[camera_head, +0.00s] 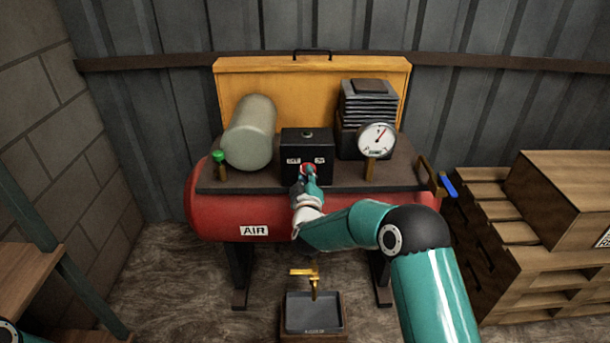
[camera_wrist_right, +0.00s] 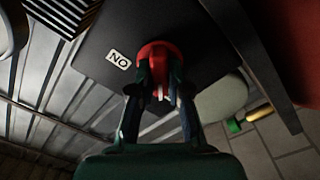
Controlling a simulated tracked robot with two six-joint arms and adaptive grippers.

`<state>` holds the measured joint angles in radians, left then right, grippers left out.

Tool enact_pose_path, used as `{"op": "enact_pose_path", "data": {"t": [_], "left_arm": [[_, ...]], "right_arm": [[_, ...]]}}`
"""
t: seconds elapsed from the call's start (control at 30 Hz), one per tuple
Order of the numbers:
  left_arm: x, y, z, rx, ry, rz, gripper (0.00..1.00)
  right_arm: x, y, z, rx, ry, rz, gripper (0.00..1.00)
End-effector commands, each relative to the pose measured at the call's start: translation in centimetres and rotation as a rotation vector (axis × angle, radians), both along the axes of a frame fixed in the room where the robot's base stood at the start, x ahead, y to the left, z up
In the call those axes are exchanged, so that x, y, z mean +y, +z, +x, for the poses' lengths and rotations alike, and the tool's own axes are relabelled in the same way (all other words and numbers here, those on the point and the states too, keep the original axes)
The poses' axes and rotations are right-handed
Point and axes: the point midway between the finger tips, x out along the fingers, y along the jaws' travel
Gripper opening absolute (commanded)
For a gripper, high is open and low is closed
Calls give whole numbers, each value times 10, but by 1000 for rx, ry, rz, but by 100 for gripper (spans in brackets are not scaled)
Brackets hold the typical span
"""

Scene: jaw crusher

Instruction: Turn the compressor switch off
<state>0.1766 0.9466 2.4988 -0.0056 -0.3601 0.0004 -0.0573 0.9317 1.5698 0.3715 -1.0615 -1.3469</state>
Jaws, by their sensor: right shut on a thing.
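The compressor is a red tank (camera_head: 290,227) marked AIR with a dark top plate. A black switch box (camera_head: 290,141) stands at its middle, with an OFF label on the left and an ON label on the right. A red switch knob (camera_wrist_right: 165,52) is on the front of the box. My right gripper (camera_head: 310,176) is at the box front, its fingers shut around the knob. In the right wrist view the fingers (camera_wrist_right: 160,80) grip the knob from both sides, beside the ON label (camera_wrist_right: 118,60). The knob's setting is hidden by the fingers. My left gripper is out of view.
A pressure gauge (camera_head: 377,138) stands right of the box, and a finned block (camera_head: 366,108) behind it. A green-topped valve (camera_head: 219,158) and grey cylinder (camera_head: 250,132) are left. A blue-handled lever (camera_head: 449,186) sticks out right. A drain tray (camera_head: 313,312) is below. Pallets (camera_head: 530,270) stand right.

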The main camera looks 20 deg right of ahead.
Motion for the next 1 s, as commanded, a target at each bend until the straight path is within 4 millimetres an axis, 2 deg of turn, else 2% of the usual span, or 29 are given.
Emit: {"op": "enact_pose_path", "data": {"t": [0.43, 0.47, 0.6, 1.0], "left_arm": [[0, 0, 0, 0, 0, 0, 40], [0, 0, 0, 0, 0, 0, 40], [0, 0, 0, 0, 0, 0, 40], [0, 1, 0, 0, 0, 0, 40]], "right_arm": [[4, 1, 1, 1, 9, -14, 0], [4, 1, 1, 1, 9, -14, 21], [3, 1, 1, 1, 7, -13, 42], [3, 1, -4, 2, 4, -11, 42]]}}
